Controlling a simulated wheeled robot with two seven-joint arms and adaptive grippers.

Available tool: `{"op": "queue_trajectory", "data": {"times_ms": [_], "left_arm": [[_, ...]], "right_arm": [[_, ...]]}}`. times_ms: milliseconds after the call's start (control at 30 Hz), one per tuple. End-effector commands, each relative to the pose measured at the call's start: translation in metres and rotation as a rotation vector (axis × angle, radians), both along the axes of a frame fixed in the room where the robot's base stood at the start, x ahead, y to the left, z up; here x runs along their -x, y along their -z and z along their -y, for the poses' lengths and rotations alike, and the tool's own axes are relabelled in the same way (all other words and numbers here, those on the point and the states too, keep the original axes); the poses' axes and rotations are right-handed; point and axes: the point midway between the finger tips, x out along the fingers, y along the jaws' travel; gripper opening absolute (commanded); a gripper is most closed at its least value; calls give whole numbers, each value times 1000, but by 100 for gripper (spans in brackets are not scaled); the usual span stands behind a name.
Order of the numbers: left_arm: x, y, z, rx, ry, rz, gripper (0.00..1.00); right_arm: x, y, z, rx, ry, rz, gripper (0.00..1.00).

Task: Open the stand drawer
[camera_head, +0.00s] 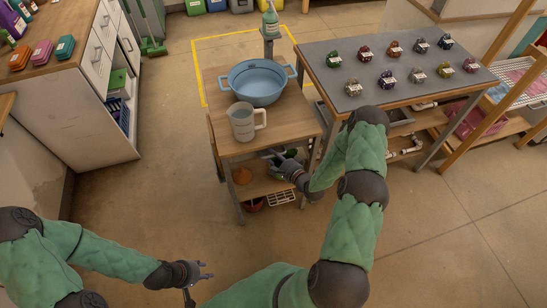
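The wooden stand (278,126) is in the middle of the camera_head view, with an open lower shelf (262,188). A drawer front cannot be clearly made out under its top; my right arm and gripper cover part of the front. My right gripper (273,156) is at the stand's front right, just below the top's edge. Its fingers are small and dark there, and whether they touch or hold anything cannot be told. My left gripper (201,279) is low at the bottom left, away from the stand, with its fingers apart and empty.
A blue basin (257,86) and a grey jug (242,124) stand on the stand's top. A grey-topped table (400,100) with several small objects adjoins at right. A white drawer cabinet (85,110) is at left. The floor between is clear.

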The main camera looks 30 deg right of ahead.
Motion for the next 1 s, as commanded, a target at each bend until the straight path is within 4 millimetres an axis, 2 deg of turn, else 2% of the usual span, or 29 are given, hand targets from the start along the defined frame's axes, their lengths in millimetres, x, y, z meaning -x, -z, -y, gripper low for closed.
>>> {"op": "queue_trajectory", "data": {"times_ms": [300,333,433,767,867,1000], "left_arm": [[0,0,0,0,0,0,40],[0,0,0,0,0,0,40],[0,0,0,0,0,0,40],[0,-1,0,0,0,0,40],[0,-2,0,0,0,0,40],[0,-5,0,0,0,0,40]], "right_arm": [[-3,0,-1,-1,0,0,32],[-3,0,-1,-1,0,0,27],[-2,0,0,0,0,0,0],[3,0,-2,-2,1,-1,0],[13,1,-4,-3,2,-3,0],[37,1,-9,-5,4,-5,0]]}}
